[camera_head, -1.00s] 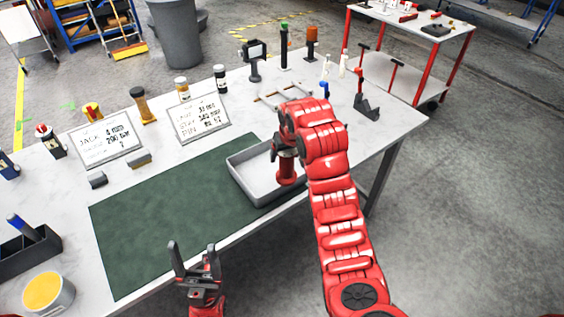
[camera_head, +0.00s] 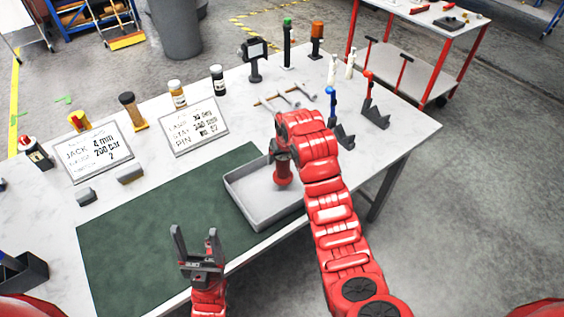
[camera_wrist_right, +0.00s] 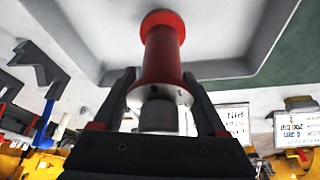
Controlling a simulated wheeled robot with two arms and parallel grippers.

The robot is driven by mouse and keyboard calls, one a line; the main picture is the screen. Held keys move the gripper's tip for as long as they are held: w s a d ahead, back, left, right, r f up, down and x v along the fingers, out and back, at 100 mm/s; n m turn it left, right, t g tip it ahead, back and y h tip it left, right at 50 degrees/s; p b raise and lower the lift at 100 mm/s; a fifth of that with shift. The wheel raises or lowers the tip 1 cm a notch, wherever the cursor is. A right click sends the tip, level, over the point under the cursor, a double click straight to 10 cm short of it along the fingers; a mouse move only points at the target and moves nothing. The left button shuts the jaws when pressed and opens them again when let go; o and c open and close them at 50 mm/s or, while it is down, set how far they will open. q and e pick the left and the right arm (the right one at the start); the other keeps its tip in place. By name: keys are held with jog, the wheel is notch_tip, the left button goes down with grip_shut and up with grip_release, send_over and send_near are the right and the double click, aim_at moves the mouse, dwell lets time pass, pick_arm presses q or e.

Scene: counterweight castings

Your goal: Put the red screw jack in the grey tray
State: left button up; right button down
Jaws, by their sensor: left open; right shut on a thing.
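The red screw jack (camera_head: 283,171) is upright in my right gripper, over the grey tray (camera_head: 264,221). In the right wrist view the red screw jack (camera_wrist_right: 161,55) stands out between the two fingers of my right gripper (camera_wrist_right: 160,102), with the tray (camera_wrist_right: 222,68) behind its far end. I cannot tell whether the jack touches the tray floor. In the head view my right arm hides part of the tray and most of the right gripper. My left gripper (camera_head: 196,246) is open and empty, near the front edge of the table.
A green mat (camera_head: 135,243) lies left of the tray. Two sign plates (camera_head: 194,126) and several bottles stand behind it. Blue-handled and red-handled dark brackets (camera_head: 375,115) stand at the right. A display on a stand (camera_head: 254,57) is at the back.

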notch_tip(320, 180, down, 3)
jog(key=shift+w+f+p, duration=0.1)
jog(key=shift+w+p, duration=0.05)
jog(key=shift+p, duration=0.55)
jog(key=shift+f, duration=0.3)
grip_release()
